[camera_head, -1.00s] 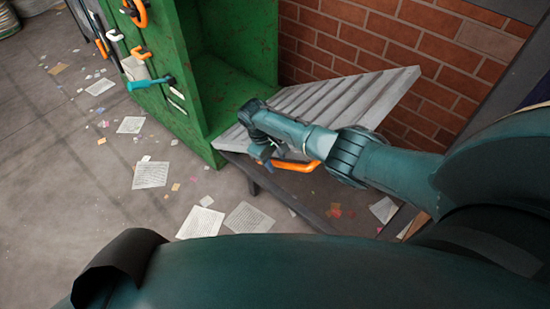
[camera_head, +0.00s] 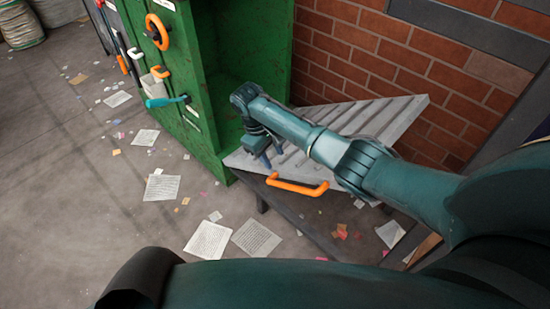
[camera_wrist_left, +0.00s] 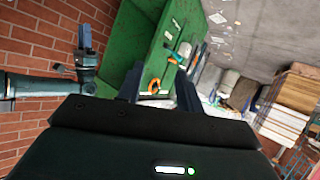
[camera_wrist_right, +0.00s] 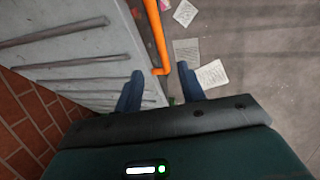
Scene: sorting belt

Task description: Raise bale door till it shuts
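The bale door is a light grey ribbed panel (camera_head: 385,117), folded down and sloping out from the open front of the green baler (camera_head: 222,80). Its orange handle (camera_head: 297,187) is on the door's near edge. My right gripper (camera_head: 262,158) is over the door near the handle's left end, apart from it. In the right wrist view the fingers (camera_wrist_right: 160,90) are spread, with the handle (camera_wrist_right: 158,35) ahead of them and the ribbed door (camera_wrist_right: 70,50) at left. My left gripper (camera_wrist_left: 160,85) is open and empty, facing the green baler (camera_wrist_left: 140,45); it is not visible in the head view.
A brick wall (camera_head: 350,50) stands behind the door. The baler's side carries an orange wheel (camera_head: 157,32) and a teal lever (camera_head: 168,101). A dark low frame (camera_head: 300,225) is under the door. Papers (camera_head: 208,241) litter the open floor at left.

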